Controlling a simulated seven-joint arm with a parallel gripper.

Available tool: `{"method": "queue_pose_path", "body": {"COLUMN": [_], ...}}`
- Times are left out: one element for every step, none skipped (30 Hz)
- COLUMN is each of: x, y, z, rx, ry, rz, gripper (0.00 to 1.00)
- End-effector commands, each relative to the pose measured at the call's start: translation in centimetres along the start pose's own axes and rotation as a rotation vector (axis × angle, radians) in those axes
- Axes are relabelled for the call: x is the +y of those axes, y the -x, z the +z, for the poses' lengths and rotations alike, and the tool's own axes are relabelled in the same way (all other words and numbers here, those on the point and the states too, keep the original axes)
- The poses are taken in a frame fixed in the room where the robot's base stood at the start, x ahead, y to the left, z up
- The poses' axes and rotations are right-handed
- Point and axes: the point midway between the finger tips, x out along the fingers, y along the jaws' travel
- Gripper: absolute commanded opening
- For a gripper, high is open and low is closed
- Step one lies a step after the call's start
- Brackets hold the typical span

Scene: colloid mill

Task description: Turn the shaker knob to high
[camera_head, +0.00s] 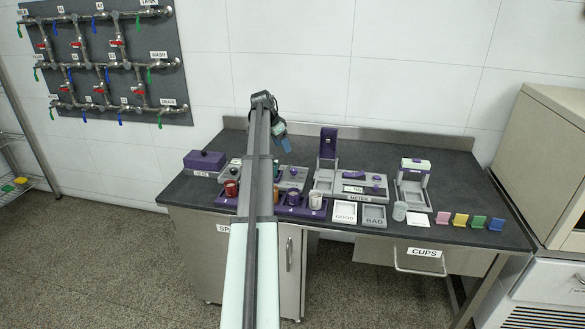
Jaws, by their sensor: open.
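My arm reaches up the middle of the view to the bench. My gripper (286,146) hangs at its far end, above the back of the bench and apart from everything on it. It is small here but reads as open, with nothing seen in it. No readable label names the shaker, so I cannot tell which unit or knob it is. A grey unit with a purple knob (293,172) stands just right of my arm, below the gripper. Another grey unit (233,168) stands left of my arm, partly hidden by it. The knob settings are too small to read.
A purple rack (313,213) with cups runs along the front, partly behind my arm. A purple box (205,161) is at left. A tall purple-and-grey device (328,150), the METER unit (365,187), GOOD and BAD trays and coloured blocks stand to the right.

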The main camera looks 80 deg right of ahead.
Motion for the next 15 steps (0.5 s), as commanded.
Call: {"method": "queue_pose_path", "body": {"x": [0.0, 0.0, 0.0, 0.1, 0.1, 0.1, 0.1, 0.0, 0.1, 0.1, 0.1, 0.0, 0.0, 0.0, 0.0], "y": [-0.4, -0.7, -1.1, -1.5, -2.0, -2.6, -3.1, -3.6, -4.3, -4.9, -5.5, -6.2, -6.7, -7.2, -7.9], "z": [-0.1, 0.0, 0.0, 0.0, 0.0, 0.0, 0.0, 0.0, 0.0, 0.0, 0.0, 0.0, 0.0, 0.0, 0.0], "rx": [-0.001, -0.001, -0.001, -0.001, -0.001, -0.002, -0.001, -0.001, -0.001, -0.001, -0.001, -0.001, -0.001, -0.001, -0.001], "ry": [-0.001, -0.001, -0.001, -0.001, 0.0, 0.0, 0.0, 0.0, 0.0, 0.0, 0.0, 0.0, 0.001, 0.001, 0.001], "rz": [0.001, 0.001, 0.001, 0.002, 0.002, 0.002, 0.002, 0.002, 0.002, 0.002, 0.002, 0.002, 0.001, 0.001, 0.002], "gripper": [0.6, 0.6, 0.6, 0.6, 0.6, 0.6, 0.6, 0.6, 0.6, 0.6, 0.6, 0.6, 0.6, 0.6, 0.6]}}
